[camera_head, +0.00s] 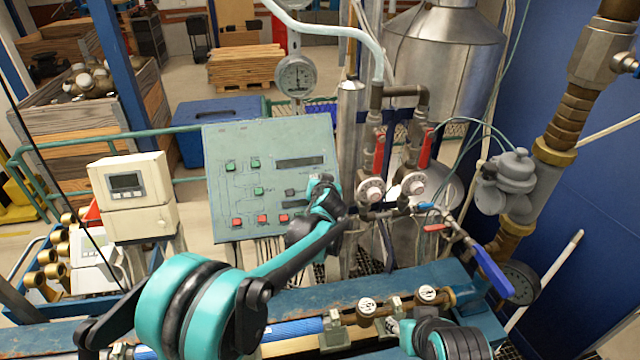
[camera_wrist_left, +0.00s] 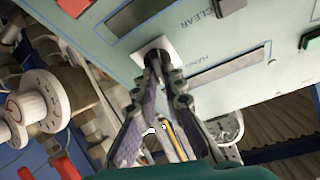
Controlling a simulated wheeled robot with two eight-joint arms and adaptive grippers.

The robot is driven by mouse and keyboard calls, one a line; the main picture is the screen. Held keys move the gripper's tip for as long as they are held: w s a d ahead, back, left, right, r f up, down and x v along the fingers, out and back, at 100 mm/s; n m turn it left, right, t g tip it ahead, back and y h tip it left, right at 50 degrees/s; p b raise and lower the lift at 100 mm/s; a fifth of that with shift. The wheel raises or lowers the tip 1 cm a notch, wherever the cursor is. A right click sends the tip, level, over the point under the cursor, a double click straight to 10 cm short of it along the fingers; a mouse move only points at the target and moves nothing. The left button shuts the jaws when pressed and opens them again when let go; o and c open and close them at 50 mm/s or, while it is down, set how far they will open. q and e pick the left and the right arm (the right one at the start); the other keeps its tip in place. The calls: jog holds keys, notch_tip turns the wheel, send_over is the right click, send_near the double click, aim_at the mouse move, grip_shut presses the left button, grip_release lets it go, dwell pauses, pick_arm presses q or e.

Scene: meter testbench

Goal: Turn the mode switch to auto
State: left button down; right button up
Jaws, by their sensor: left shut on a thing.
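The green control panel (camera_head: 255,205) stands upright in the middle of the head view. The mode switch (camera_wrist_left: 158,50) is a dark knob on a white square plate at the panel's edge, in the left wrist view. The word HAND is printed beside it. My left gripper (camera_wrist_left: 160,65) is shut on the knob, its two fingertips on either side. In the head view my left gripper (camera_head: 325,190) reaches the panel's right edge and hides the switch. The knob's exact pointing direction is covered by the fingers.
Green and red buttons (camera_head: 262,219) and a dark display (camera_head: 302,161) are close by on the panel. Pipes with red-handled valves (camera_head: 378,153) stand just right of my left gripper. A cream meter box (camera_head: 126,187) stands left of the panel. A blue bench with pipework runs below.

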pick_arm(q)
jog(key=m+h, duration=0.1)
jog(key=m, duration=0.1)
jog(key=m+b, duration=0.1)
jog(key=m, duration=0.2)
jog(key=shift+m+g+h, duration=0.3)
jog(key=shift+g+h, duration=0.1)
dwell(0.3)
jog(key=c, duration=1.6)
grip_release()
jog(key=shift+f, duration=0.1)
jog(key=v, duration=1.2)
